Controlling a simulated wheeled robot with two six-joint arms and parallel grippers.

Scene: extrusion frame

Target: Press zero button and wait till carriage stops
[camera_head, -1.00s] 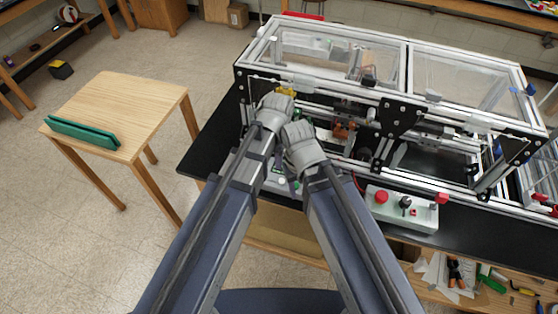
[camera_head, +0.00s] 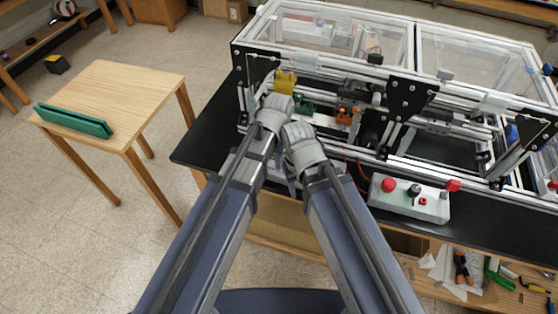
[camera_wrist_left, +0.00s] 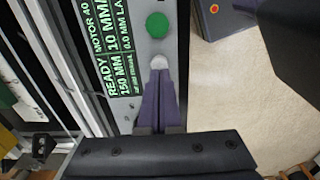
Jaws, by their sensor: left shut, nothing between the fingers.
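In the left wrist view a grey control panel (camera_wrist_left: 126,50) carries a dark display (camera_wrist_left: 108,45) with green text, including "READY", "10 MM" and "150 MM". A round green button (camera_wrist_left: 157,25) and a smaller white button (camera_wrist_left: 159,62) sit beside it; no zero label is readable. My left gripper (camera_wrist_left: 160,78) is shut and empty, its purple tips right at the white button; contact cannot be told. In the head view my arms hide most of this panel. My right wrist (camera_head: 304,148) is beside my left one; its fingers cannot be made out. The carriage cannot be clearly identified.
The extrusion frame (camera_head: 462,104) stands on a black tabletop (camera_head: 210,137). A grey box (camera_head: 432,207) with red buttons and a black knob lies right of my arms. A small wooden table (camera_head: 135,88) with a green object (camera_head: 75,121) stands left, with open floor around it.

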